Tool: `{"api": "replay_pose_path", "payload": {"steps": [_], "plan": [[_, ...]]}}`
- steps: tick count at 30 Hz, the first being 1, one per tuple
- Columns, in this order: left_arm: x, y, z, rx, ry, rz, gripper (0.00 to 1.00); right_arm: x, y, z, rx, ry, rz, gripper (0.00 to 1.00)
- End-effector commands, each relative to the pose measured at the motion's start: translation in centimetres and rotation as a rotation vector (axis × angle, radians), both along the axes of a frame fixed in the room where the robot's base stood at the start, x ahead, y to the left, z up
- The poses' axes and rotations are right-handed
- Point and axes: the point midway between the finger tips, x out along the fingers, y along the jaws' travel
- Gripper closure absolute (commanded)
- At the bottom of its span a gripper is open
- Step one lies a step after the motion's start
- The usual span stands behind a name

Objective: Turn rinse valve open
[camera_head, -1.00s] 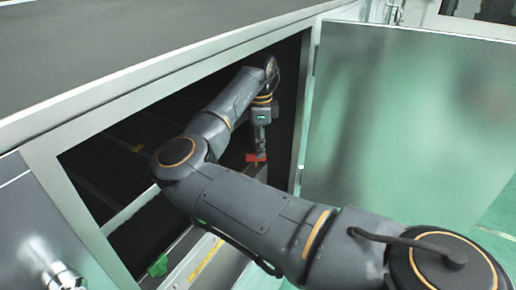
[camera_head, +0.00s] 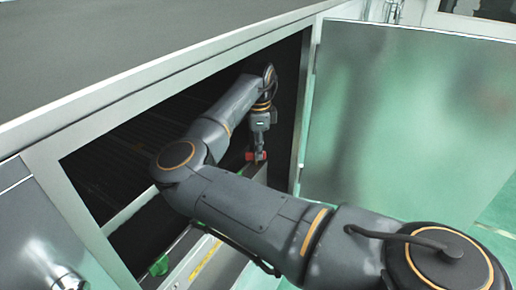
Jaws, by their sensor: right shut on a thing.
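My right arm reaches through an open cabinet doorway, and my right gripper (camera_head: 258,153) points down inside it. The gripper is shut on a small red part, the rinse valve handle (camera_head: 250,155), near the right side of the opening. The fingers cover part of the handle, and it is too small to read its exact angle. The valve body is hidden or too dark to make out. My left gripper is not in view.
The cabinet door (camera_head: 400,120) stands open at the right. The cabinet frame (camera_head: 303,110) is close to my right gripper. A green part (camera_head: 159,266) sits low in the opening. A grey closed panel with a round knob (camera_head: 68,281) is at lower left.

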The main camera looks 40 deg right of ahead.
Motion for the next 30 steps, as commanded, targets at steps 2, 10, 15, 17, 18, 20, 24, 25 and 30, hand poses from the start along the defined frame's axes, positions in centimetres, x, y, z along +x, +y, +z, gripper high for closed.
{"api": "replay_pose_path", "payload": {"steps": [2, 10, 15, 17, 18, 20, 24, 25, 30], "plan": [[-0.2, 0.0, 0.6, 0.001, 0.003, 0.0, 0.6, 0.0, 0.0, 0.2, 0.0, 0.002, 0.018, 1.0], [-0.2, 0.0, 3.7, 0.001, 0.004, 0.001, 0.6, 0.0, -0.1, 0.6, 0.001, 0.006, 0.166, 1.0], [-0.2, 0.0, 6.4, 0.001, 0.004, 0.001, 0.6, 0.1, -0.1, 0.7, 0.001, 0.005, 0.316, 1.0], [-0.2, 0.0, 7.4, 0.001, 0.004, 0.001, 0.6, 0.1, -0.1, 0.7, 0.002, 0.006, 0.373, 1.0], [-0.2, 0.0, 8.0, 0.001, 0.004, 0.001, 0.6, 0.1, -0.1, 0.7, 0.002, 0.006, 0.412, 1.0], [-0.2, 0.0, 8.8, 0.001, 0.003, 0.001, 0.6, 0.2, -0.1, 0.7, 0.002, 0.006, 0.469, 1.0], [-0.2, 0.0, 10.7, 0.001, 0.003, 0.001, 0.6, 0.3, -0.2, 0.6, 0.003, 0.006, 0.596, 1.0], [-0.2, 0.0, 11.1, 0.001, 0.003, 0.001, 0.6, 0.3, -0.2, 0.6, 0.003, 0.004, 0.621, 1.0], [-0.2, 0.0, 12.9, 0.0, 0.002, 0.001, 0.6, 0.4, -0.1, 0.5, 0.003, 0.003, 0.752, 1.0]]}}
